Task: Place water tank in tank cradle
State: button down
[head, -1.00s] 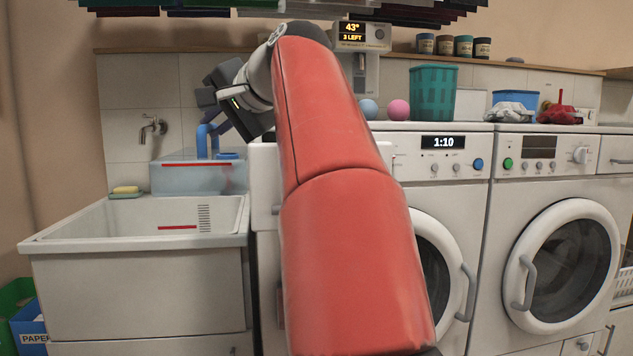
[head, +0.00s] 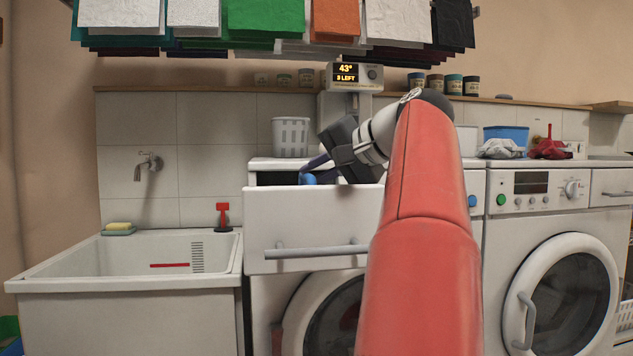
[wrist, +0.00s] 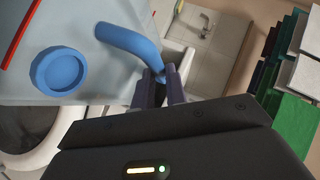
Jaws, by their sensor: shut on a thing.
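The water tank is a pale translucent blue box with a red line, a round blue cap and a blue handle. In the wrist view, the tank (wrist: 105,82) fills the upper left and looks tilted. My gripper (wrist: 162,88) is shut on the end of its blue handle (wrist: 130,42). In the head view, my gripper (head: 312,168) is above the pulled-out white drawer (head: 308,222) of the left machine. Only a small blue part of the tank (head: 307,179) shows there; the drawer front hides the rest. I cannot make out the cradle or whether the tank touches it.
A sink (head: 130,265) stands left of the machine, with a red-handled tool (head: 222,217) on its rim. A white basket (head: 290,137) is behind the drawer. A display unit (head: 354,76) and hanging cloths (head: 265,18) are above. A second machine (head: 550,240) is at right.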

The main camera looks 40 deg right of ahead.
jog(key=shift+a+f, duration=0.15)
jog(key=shift+f, duration=0.65)
jog(key=shift+f, duration=0.15)
jog(key=c, duration=1.4)
grip_release()
jog(key=shift+c, duration=0.2)
jog(key=shift+s+f+b, duration=0.1)
jog(key=shift+b, duration=0.25)
jog(key=p+v, duration=0.1)
jog(key=v, duration=0.6)
jog(key=shift+s, duration=0.25)
